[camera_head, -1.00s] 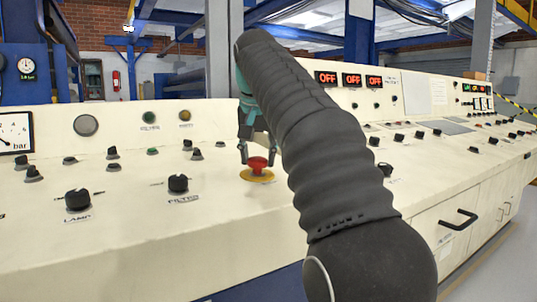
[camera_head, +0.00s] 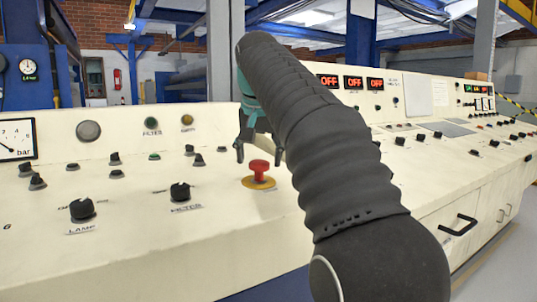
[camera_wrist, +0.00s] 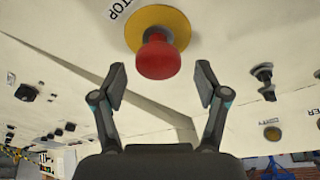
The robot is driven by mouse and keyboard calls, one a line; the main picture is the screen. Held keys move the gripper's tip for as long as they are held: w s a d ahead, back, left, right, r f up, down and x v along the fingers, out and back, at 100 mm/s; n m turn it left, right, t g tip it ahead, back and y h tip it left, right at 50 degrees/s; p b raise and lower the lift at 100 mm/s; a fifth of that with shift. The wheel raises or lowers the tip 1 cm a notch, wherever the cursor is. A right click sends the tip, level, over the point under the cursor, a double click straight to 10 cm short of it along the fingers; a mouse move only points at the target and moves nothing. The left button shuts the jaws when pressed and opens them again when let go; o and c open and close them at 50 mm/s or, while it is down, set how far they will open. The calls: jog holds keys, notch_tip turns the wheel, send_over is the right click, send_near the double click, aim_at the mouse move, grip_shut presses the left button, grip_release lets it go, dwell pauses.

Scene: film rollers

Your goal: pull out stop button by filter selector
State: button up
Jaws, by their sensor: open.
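The red stop button (camera_head: 258,170) stands up on its yellow disc (camera_head: 259,183) on the cream console, to the right of the black filter selector (camera_head: 180,192). In the wrist view the button (camera_wrist: 157,57) and its yellow disc (camera_wrist: 170,22) are at the top centre, with a STOP label beside them. My gripper (camera_head: 259,156) is open, its fingertips just above and behind the button in the head view. In the wrist view my gripper (camera_wrist: 160,85) shows its two fingers spread wide on either side, apart from the button, with nothing between them.
The lamp selector (camera_head: 82,209) is at the left front. Several small black knobs stand behind it, near a pressure gauge (camera_head: 14,139). Panels with red OFF displays (camera_head: 353,83) rise behind my arm. The console front around the filter selector is flat and clear.

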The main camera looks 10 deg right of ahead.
jog(key=v, duration=0.7)
jog(key=shift+r, duration=0.15)
jog(key=shift+s, duration=0.15)
dwell(0.4)
